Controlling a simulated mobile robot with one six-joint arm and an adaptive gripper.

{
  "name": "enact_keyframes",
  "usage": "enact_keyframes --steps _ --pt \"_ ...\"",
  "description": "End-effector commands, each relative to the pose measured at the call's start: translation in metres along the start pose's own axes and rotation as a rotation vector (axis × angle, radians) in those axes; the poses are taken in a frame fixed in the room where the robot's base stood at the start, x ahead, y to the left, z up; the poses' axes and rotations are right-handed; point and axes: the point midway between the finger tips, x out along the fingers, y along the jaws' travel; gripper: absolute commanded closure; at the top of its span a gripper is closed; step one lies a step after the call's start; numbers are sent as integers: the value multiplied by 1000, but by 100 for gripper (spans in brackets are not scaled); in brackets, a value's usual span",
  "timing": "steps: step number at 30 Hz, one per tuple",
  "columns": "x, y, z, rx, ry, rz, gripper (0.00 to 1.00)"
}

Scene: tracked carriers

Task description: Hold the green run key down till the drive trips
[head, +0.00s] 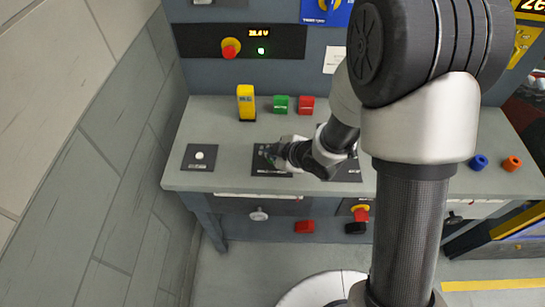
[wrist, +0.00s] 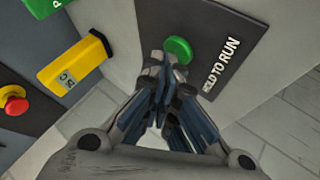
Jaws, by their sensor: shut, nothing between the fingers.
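The green run key (wrist: 178,49) is a round button on a dark plate (wrist: 215,22) marked "HOLD TO RUN" in the wrist view. My gripper (wrist: 168,68) is shut and empty, with its fingertips at the key's near edge and overlapping it in the picture. I cannot tell whether they touch the key or whether it is pressed. In the head view my gripper (head: 276,156) is low over the plate (head: 262,169) on the bench and largely hides the key. A drive panel (head: 200,40) behind the bench has a lit orange readout (head: 258,33) and a small green light (head: 261,50).
A yellow block (head: 246,103), a green block (head: 281,104) and a red block (head: 306,104) stand behind my gripper. A red stop knob (head: 231,47) is on the panel. A white button (head: 199,155) is at left.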

Motion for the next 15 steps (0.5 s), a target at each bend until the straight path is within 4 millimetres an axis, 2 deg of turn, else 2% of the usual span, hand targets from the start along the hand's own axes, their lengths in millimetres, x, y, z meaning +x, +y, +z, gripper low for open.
enact_keyframes --steps 15 --pt "5 -3 4 0 0 0 100"
